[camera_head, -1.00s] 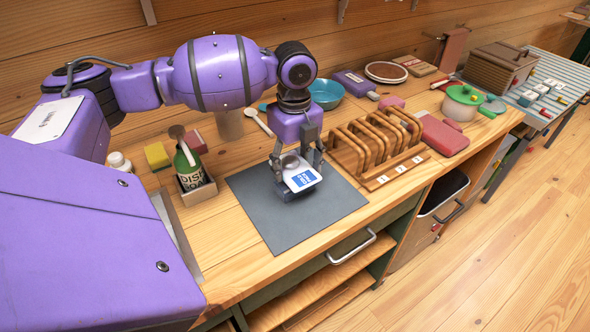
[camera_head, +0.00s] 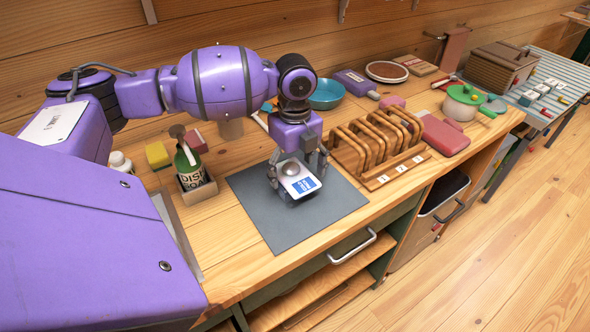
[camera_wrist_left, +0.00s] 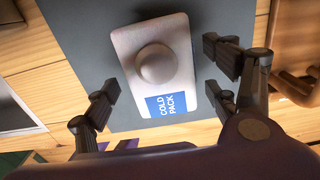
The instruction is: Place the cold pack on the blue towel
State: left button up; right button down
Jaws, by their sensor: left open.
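The cold pack (camera_head: 304,186) is a pale grey slab with a round knob and a blue label. It appears to lie flat on a slate blue-grey sheet (camera_head: 262,222), the only thing resembling the blue towel here. In the left wrist view the pack (camera_wrist_left: 180,40) lies over the sheet (camera_wrist_left: 82,30), its label reading COLD PACK. My left gripper (camera_head: 298,174) is open, one finger on each side of the pack. In the left wrist view its fingers (camera_wrist_left: 162,77) stand apart from the pack's sides. My right gripper is out of view.
A slotted wooden rack (camera_head: 378,148) stands close right of the sheet. A dish soap bottle (camera_head: 187,160) in a small box stands left. A teal bowl (camera_head: 326,94) is behind. The front of the sheet is clear.

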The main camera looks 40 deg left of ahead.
aim_at(295, 172)
pick_arm(q)
notch_tip(295, 172, up, 12)
jog(key=shift+r, duration=0.15)
dwell(0.3)
dwell(0.5)
